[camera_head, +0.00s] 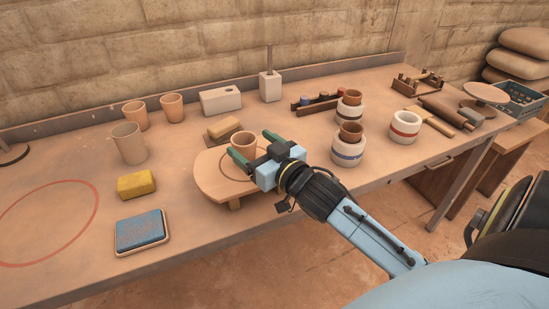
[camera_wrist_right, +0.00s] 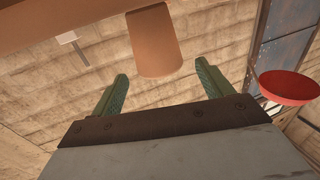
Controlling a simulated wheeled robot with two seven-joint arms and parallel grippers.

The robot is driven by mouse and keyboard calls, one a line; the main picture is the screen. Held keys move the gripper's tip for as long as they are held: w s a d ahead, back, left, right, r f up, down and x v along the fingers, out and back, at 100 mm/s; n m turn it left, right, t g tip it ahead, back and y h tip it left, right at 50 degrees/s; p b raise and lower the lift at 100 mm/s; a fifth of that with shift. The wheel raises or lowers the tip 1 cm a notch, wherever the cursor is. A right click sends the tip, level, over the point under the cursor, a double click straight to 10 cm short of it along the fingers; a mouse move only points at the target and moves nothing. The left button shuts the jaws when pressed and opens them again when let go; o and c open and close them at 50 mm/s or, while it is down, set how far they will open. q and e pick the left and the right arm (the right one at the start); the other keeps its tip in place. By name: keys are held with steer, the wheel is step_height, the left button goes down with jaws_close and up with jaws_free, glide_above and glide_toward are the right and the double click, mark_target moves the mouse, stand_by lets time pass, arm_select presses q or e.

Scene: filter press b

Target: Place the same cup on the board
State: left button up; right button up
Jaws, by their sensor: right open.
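A small terracotta cup (camera_head: 244,140) stands upright on the round wooden board (camera_head: 213,184), by the ring marked on its top. My right gripper (camera_head: 250,147) is open, its green fingers on either side of the cup. In the right wrist view the cup (camera_wrist_right: 153,45) shows just beyond and between the open fingertips (camera_wrist_right: 161,70), with a gap on each side. The edge of the board (camera_wrist_right: 50,16) shows there at the top. My left gripper is out of view.
A wooden block (camera_head: 223,128) lies behind the board. A yellow sponge (camera_head: 137,184), a blue pad (camera_head: 141,231) and a greyish cup (camera_head: 128,143) are to the left. Banded white jars (camera_head: 347,150) stand close to the right. A red ring (camera_head: 45,215) marks bare table at far left.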

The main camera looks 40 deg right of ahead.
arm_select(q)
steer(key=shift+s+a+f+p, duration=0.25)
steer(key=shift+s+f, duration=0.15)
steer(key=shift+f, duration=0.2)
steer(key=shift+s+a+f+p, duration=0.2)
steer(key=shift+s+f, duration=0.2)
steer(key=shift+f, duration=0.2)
arm_select(e)
steer(key=s, duration=0.8)
steer(key=shift+d, duration=0.2)
